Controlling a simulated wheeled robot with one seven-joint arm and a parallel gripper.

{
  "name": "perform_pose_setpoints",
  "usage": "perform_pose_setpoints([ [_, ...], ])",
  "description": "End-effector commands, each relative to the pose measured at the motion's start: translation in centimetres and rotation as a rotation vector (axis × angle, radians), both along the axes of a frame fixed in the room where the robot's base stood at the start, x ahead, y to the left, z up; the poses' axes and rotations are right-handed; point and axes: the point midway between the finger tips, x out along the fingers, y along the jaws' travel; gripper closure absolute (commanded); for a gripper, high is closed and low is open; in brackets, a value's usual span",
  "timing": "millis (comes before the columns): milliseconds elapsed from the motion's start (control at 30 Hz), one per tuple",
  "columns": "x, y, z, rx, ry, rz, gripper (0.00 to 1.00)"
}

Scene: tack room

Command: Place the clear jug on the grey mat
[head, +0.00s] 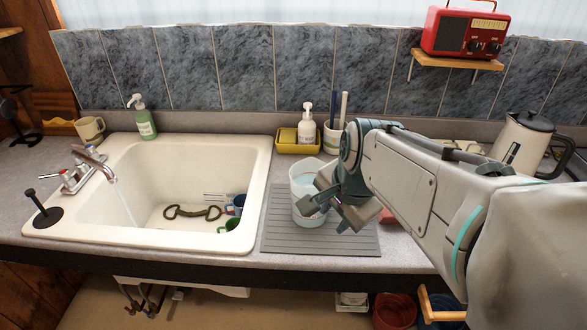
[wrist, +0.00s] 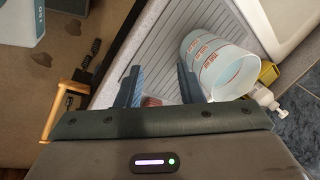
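The clear jug (head: 303,178) stands upright on the grey ribbed mat (head: 290,240), right of the sink. The wrist view shows its measuring marks and open mouth, with the jug (wrist: 222,68) right of my fingers on the mat (wrist: 178,36). My gripper (head: 328,212) is low over the mat, in front of the jug's right side in the head view. In the wrist view, my gripper (wrist: 160,86) has its two fingers apart with nothing held between them. My gripper and arm hide part of the jug and the mat's right part.
The white sink (head: 150,235) holds a brown metal piece (head: 192,212) and mugs, with the tap running. A yellow caddy (head: 298,140) with a soap bottle stands behind the mat. A kettle (head: 522,140) is at right, below a shelf with a red radio (head: 465,32).

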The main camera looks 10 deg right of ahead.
Motion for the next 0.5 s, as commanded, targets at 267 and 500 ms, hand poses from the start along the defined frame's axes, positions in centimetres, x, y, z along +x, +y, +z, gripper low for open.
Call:
perform_pose_setpoints([
  [267,-3.8,2.0,-1.3,-0.264,0.001,0.711,0.66],
  [500,-5.3,2.6,-2.0,-0.380,0.007,1.034,0.66],
])
